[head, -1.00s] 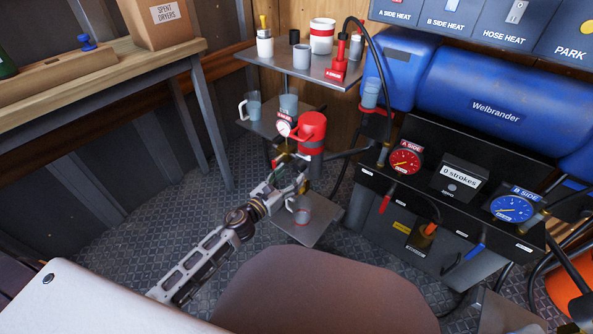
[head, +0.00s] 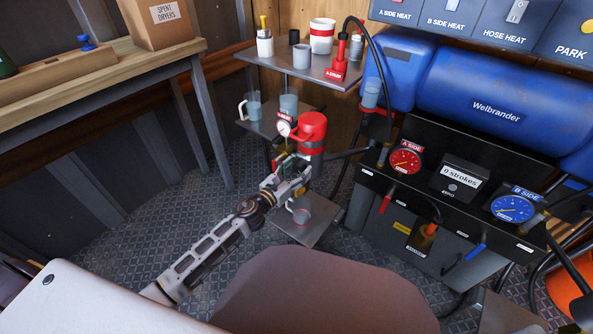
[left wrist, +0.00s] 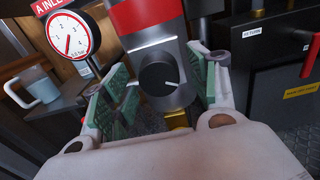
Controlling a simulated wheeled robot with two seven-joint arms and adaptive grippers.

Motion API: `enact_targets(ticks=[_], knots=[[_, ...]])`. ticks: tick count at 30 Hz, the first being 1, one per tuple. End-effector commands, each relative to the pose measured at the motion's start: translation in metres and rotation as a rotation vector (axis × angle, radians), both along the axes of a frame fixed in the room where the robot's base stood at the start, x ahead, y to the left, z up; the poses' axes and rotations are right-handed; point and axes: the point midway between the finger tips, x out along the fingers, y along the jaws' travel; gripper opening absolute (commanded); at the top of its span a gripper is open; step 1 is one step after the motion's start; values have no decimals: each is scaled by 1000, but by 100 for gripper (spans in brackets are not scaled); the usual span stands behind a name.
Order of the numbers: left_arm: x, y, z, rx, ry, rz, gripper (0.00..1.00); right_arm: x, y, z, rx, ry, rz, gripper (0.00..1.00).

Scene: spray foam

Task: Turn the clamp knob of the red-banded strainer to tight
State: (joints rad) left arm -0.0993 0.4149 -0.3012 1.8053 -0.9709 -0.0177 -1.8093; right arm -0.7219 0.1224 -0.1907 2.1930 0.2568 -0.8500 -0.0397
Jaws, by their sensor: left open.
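The red-banded strainer (head: 312,127) stands beyond the wooden bench, with a red top and a dark grey body. In the left wrist view its red band (left wrist: 145,14) is at the top, and the round black clamp knob (left wrist: 158,76) faces me. A pale line shows at the knob's lower right. My left gripper (head: 292,168) is at the strainer's front. In the left wrist view its open green-padded fingers (left wrist: 163,88) stand on either side of the knob; I cannot tell whether they touch it. My right gripper is not in view.
A pressure gauge (left wrist: 68,35) sits close left of the strainer. A cup (head: 299,212) stands on a low plate (head: 318,231) below. Jugs (head: 251,106) are on a shelf behind. The black panel with gauges (head: 452,183) is to the right.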

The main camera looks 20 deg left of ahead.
Motion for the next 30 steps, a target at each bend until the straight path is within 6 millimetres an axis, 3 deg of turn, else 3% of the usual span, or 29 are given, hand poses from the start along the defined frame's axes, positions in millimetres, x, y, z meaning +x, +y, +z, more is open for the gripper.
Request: enact_targets(ticks=[2,13,30], knots=[[0,0,0,0,0,0,60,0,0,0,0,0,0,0],[0,0,0,0,0,0,14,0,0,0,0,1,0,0],[0,0,1,-131,47,1,14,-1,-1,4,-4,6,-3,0]])
